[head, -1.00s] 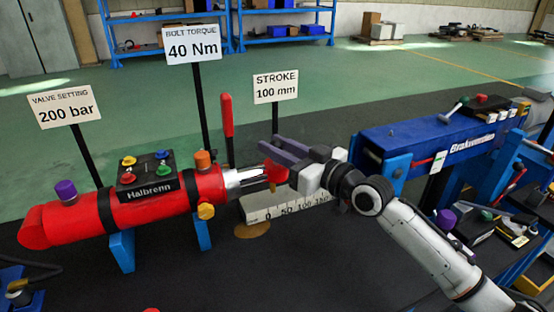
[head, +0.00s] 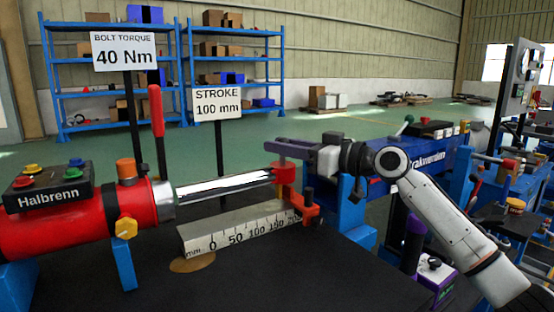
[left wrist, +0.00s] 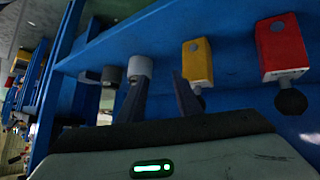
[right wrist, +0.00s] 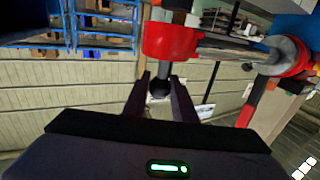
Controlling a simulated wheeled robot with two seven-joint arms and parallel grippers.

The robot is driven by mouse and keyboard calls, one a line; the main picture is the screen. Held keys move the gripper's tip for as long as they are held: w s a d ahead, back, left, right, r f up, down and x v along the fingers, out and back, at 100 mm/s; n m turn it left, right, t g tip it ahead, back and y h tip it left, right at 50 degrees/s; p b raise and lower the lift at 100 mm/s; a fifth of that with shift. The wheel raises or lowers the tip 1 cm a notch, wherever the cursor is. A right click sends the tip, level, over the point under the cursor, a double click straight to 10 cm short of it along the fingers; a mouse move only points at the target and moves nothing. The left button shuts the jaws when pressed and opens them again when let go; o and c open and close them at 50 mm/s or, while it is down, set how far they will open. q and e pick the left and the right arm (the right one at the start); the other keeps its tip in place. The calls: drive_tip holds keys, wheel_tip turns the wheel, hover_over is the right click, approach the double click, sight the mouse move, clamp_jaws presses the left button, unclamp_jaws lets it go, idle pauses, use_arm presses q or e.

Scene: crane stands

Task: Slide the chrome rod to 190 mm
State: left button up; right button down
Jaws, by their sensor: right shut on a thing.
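The chrome rod (head: 225,185) sticks well out of the red cylinder (head: 120,207) marked Halbrenn. Its red end piece (head: 285,173) is above the far end of the scale bar (head: 235,232), beyond the 150 mark. The exact reading is too small to tell. My right gripper (head: 287,150) is shut at the top of the end piece. In the right wrist view, the red end piece (right wrist: 170,41) is just beyond the fingers, with a dark ball between them. My left gripper (left wrist: 160,78) is open and empty, seen only in the left wrist view.
Signs reading STROKE 100 mm (head: 217,104) and BOLT TORQUE 40 Nm (head: 124,51) stand behind the cylinder. An orange-red part (head: 306,206) stands at the scale's right end. A blue machine (head: 420,160) stands right. Yellow (left wrist: 197,62) and red (left wrist: 283,47) blocks are near my left gripper.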

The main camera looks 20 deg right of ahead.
drive_tip(key=shift+w+d, duration=0.15)
drive_tip(key=shift+d, duration=0.35)
drive_tip(key=c, duration=1.5)
unclamp_jaws()
drive_tip(key=shift+o, duration=0.2)
drive_tip(key=shift+a, duration=0.1)
drive_tip(key=v, duration=1)
